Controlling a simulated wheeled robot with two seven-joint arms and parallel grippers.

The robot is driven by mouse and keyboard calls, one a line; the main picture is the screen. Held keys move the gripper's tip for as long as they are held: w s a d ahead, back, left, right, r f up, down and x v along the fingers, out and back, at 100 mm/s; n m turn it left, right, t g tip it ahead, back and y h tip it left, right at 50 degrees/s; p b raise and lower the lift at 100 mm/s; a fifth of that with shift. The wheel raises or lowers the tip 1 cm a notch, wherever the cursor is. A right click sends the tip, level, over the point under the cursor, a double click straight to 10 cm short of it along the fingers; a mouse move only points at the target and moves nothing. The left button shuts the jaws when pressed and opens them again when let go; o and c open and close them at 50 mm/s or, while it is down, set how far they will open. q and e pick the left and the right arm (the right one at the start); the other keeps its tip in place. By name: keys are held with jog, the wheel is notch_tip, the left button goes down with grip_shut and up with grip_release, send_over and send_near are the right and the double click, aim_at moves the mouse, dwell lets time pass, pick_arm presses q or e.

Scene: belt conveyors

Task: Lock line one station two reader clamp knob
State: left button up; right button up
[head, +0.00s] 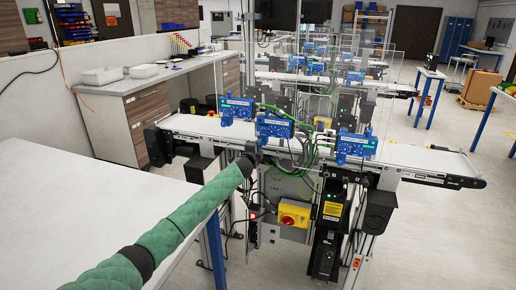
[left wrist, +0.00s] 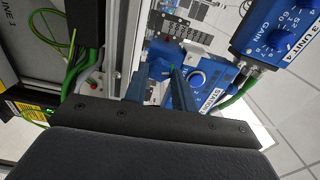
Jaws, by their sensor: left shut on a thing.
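My left gripper (head: 257,150) reaches from the left to the underside of the middle blue reader (head: 274,128) on the nearest conveyor. In the left wrist view its two dark fingers (left wrist: 160,90) are shut on a small blue part at the reader mount, taken as the clamp knob (left wrist: 165,56). The fingers partly hide it, and its turn angle cannot be told. A blue reader with a white-ringed dial and a partly readable "STATION" label (left wrist: 210,98) sits just right of the fingers. My right gripper is not in view.
More blue readers stand left (head: 237,109) and right (head: 356,145) along the belt. Another blue box with a GAIN dial (left wrist: 278,38) is at upper right in the wrist view. Green cables (left wrist: 75,65) hang close by. A yellow switch box (head: 294,213) sits below; a white table (head: 70,215) is at left.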

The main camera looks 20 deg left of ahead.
pick_arm(q)
jog(key=m, duration=0.3)
jog(key=shift+f, duration=0.1)
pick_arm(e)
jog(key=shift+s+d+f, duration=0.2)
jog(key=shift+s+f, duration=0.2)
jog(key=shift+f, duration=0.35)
pick_arm(q)
jog(key=shift+m, duration=0.3)
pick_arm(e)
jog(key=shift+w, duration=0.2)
pick_arm(q)
jog(key=o, duration=1)
